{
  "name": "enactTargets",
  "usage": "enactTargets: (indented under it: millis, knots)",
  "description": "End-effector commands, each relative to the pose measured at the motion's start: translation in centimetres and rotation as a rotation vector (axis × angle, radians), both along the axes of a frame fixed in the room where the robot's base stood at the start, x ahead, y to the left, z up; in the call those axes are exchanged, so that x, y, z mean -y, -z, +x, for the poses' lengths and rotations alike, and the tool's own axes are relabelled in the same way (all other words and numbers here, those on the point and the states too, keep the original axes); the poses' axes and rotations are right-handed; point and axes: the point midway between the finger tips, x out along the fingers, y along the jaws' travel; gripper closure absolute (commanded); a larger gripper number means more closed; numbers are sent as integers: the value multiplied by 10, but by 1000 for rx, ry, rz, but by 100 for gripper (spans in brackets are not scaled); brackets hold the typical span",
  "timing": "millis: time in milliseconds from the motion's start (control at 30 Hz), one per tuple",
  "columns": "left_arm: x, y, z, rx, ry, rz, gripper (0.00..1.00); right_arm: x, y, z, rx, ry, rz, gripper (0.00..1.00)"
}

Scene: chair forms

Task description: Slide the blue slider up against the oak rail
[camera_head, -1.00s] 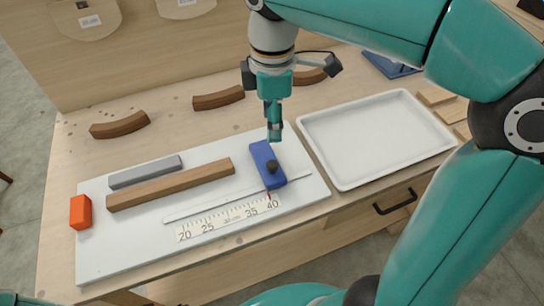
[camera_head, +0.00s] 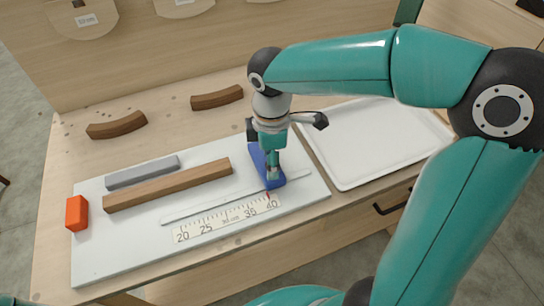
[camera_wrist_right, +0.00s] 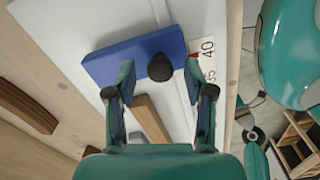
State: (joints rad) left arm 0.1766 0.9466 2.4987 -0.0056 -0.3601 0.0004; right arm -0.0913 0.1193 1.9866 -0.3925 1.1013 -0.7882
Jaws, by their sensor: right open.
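The blue slider (camera_head: 257,166) sits at the right end of the white board, by the 40 mark of the scale. The oak rail (camera_head: 170,186) lies on the board to its left, with a gap between them. My right gripper (camera_head: 272,172) is over the slider and hides much of it. In the right wrist view the slider (camera_wrist_right: 122,58) and its black knob (camera_wrist_right: 160,67) show ahead of the open fingers (camera_wrist_right: 160,85), with the knob between them. I cannot tell whether the fingers touch the knob. My left gripper is not in view.
A grey bar (camera_head: 142,172) lies behind the rail and an orange block (camera_head: 77,213) stands at the board's left end. A white tray (camera_head: 375,165) is to the right. Curved brown pieces (camera_head: 217,98) lie behind the board (camera_head: 120,250).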

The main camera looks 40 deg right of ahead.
Motion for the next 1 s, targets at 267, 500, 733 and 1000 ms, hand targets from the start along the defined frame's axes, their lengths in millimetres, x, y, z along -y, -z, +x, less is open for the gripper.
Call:
enactTargets:
  millis: [267,500,733,1000]
  knots:
    - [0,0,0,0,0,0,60,0,0,0,0,-1,0,84]
    - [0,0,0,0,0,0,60,0,0,0,0,-1,0,100]
    - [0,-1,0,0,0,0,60,-9,-1,3,0,-5,0,100]
    - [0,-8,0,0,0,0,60,-70,-2,18,0,-10,0,100]
